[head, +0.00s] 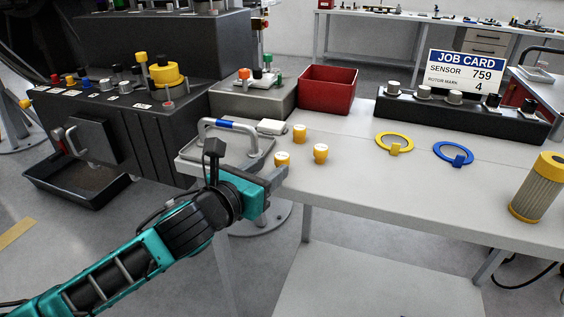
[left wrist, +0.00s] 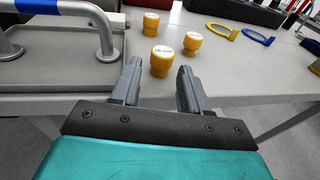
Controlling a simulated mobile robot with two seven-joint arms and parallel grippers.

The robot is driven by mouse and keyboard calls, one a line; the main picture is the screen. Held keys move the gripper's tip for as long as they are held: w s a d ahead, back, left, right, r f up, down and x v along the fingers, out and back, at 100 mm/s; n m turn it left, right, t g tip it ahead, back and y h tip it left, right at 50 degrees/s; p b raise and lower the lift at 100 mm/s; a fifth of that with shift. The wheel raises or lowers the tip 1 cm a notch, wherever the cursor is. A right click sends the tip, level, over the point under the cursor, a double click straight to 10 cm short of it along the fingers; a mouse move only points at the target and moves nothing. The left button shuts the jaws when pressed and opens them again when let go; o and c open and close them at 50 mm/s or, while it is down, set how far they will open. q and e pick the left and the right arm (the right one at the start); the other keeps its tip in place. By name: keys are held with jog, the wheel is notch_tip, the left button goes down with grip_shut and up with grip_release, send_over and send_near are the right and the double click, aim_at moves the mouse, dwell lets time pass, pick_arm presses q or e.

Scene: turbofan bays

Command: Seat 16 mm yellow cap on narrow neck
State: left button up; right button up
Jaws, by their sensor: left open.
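Three yellow caps with white labelled tops stand on the white bench: a near one (head: 282,159), a right one (head: 320,152) and a back one (head: 300,133). In the left wrist view the near cap (left wrist: 162,60) is just beyond and between the fingertips, its label too small to read surely. The right cap (left wrist: 193,43) and back cap (left wrist: 151,23) stand behind it. My left gripper (head: 274,181) is open and empty at the bench's front edge. A grey box (head: 250,98) carries several small coloured-top fittings; I cannot tell which is the narrow neck. My right gripper is out of view.
A grey tray with a handle (head: 228,124) lies left of the caps. A red bin (head: 328,90) stands behind. Yellow (head: 395,142) and blue (head: 453,153) ring tools and a filter cartridge (head: 537,188) are on the right. The front middle bench is clear.

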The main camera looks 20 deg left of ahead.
aim_at(278, 164)
pick_arm(q)
jog(key=shift+b+x, duration=0.4)
jog(key=shift+x, duration=2.35)
jog(key=shift+s+d+f, duration=0.1)
jog(key=c, duration=0.7)
